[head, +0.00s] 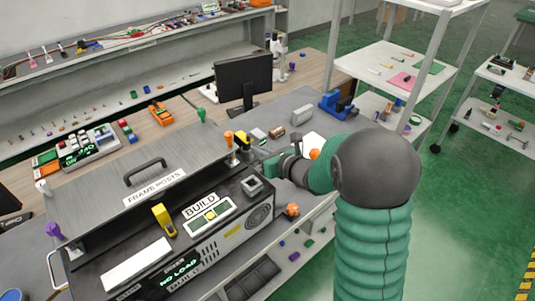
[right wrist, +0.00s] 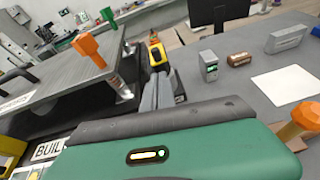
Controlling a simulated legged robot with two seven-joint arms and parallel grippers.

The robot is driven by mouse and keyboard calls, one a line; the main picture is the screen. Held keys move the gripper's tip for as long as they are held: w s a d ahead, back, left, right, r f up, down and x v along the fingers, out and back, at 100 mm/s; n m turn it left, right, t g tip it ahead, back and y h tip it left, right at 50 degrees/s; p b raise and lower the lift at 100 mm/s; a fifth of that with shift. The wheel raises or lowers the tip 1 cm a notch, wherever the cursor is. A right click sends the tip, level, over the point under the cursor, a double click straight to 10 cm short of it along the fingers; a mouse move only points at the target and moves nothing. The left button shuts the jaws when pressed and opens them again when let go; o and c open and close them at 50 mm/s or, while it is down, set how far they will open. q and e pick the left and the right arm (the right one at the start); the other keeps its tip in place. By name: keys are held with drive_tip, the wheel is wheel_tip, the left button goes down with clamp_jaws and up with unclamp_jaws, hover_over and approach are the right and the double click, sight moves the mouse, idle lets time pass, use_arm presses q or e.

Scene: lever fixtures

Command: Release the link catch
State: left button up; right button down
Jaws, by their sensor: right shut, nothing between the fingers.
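A yellow and black catch-like piece (head: 243,140) stands at the right end of the grey frame-posts cover (head: 120,175). It also shows in the right wrist view (right wrist: 157,56), just beyond my fingertips. I cannot tell for sure that it is the link catch, nor whether the fingers touch it. My right gripper (head: 257,160) is shut and empty, beside the cover's right end; its grey fingers show in the right wrist view (right wrist: 163,88). An orange-topped post (right wrist: 88,48) stands nearer on the cover. My left gripper is not in view.
A yellow lever (head: 163,218) stands on the black BUILD panel (head: 225,235), with a grey square socket (head: 252,187) at its right. An orange knob (right wrist: 305,118) is close right of my wrist. A monitor (head: 243,82) stands behind; the grey bench holds small blocks and white paper.

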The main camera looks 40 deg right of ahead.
sight(244, 134)
drive_tip(key=shift+d+x, duration=0.2)
drive_tip(key=shift+x, duration=1.15)
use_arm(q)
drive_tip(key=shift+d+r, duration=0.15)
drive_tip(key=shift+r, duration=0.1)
use_arm(e)
drive_tip(key=shift+a, duration=0.1)
